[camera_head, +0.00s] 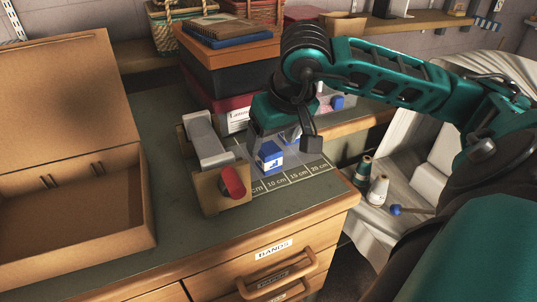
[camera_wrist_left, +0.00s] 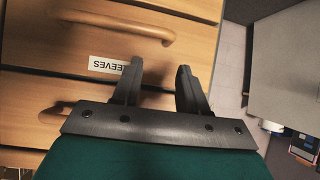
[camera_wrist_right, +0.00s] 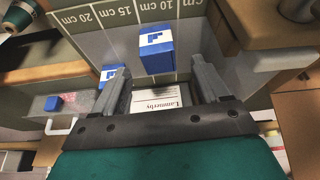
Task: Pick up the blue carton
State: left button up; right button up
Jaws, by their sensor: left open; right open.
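A small blue carton (camera_head: 268,157) with a white top stands on the grey ruled mat (camera_head: 310,170). In the right wrist view the blue carton (camera_wrist_right: 156,52) is ahead of the fingertips, roughly between their lines. A second blue-and-white carton (camera_wrist_right: 108,76) shows beside the left finger in that view; it is partly hidden behind my gripper in the head view. My right gripper (camera_head: 282,138) is open and empty, above and behind the first carton. My left gripper (camera_wrist_left: 158,72) is open and empty in front of wooden drawers, outside the head view.
A grey-and-wood clamp-like device with a red knob (camera_head: 232,182) stands just left of the carton. An open cardboard box (camera_head: 75,250) fills the left of the counter. Stacked boxes (camera_head: 225,78) stand behind. Thread spools (camera_head: 377,189) are at the right, beyond the counter edge.

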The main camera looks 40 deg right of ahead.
aim_at(270, 149)
jog(key=x, duration=0.5)
jog(key=shift+d+f, duration=0.1)
jog(key=shift+f, duration=0.15)
jog(key=c, duration=1)
jog(key=shift+c, duration=0.3)
jog(key=shift+r, duration=0.2)
